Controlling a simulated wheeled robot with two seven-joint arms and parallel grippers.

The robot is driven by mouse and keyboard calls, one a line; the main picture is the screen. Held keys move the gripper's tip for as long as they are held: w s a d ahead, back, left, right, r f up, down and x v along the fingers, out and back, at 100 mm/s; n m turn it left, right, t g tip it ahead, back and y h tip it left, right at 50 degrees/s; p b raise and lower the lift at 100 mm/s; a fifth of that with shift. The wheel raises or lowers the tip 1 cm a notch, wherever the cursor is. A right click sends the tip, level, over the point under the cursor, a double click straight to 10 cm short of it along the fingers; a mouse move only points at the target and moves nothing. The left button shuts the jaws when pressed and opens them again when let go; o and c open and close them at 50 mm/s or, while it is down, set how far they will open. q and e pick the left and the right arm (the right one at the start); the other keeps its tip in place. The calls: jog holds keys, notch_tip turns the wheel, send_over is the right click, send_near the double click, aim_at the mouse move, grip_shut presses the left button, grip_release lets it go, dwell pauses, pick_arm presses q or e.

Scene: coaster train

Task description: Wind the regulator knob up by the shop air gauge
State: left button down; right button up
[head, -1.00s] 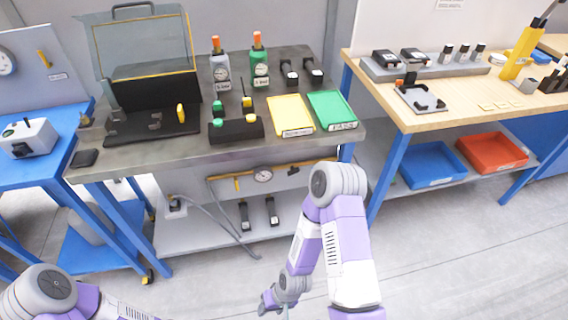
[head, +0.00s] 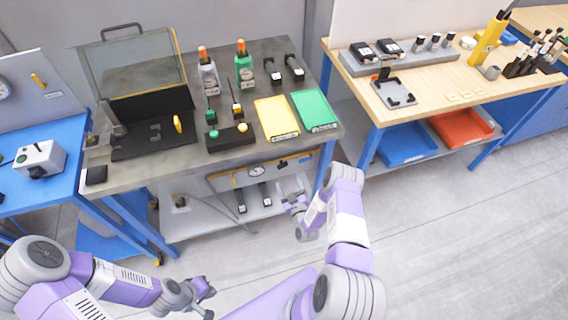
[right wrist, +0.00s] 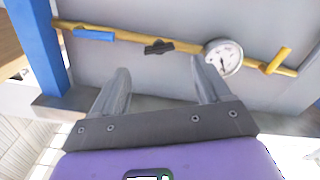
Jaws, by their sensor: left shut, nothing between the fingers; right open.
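The shop air gauge (head: 256,171) is a white round dial on a yellow pipe under the grey bench. It shows larger in the right wrist view (right wrist: 223,57). A small black knob (right wrist: 158,47), apparently the regulator knob, sits on the pipe beside the gauge. My right gripper (head: 289,195) is open and empty, low in front of the bench. In the right wrist view its fingers (right wrist: 165,85) are spread, with the knob beyond the gap between them and apart from them. My left gripper (head: 205,290) is shut and empty, low over the floor.
A yellow handle (right wrist: 278,60) and a blue handle (right wrist: 94,35) are on the same pipe. A blue bench leg (right wrist: 38,45) stands at the left of the wrist view. The lower shelf (head: 220,217) holds two dark tools. The floor in front is clear.

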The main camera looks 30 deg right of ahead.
aim_at(283, 167)
jog(key=b+x, duration=0.1)
jog(key=x, duration=0.6)
jog(key=shift+w+d+r, duration=0.1)
jog(key=shift+w, duration=0.15)
jog(key=c, duration=1)
jog(key=m+b, duration=0.3)
jog(key=m, duration=0.1)
jog(key=shift+c, duration=0.2)
jog(key=shift+m, duration=0.3)
jog(key=o, duration=1)
jog(key=shift+o, duration=0.2)
jog(key=shift+s, duration=0.1)
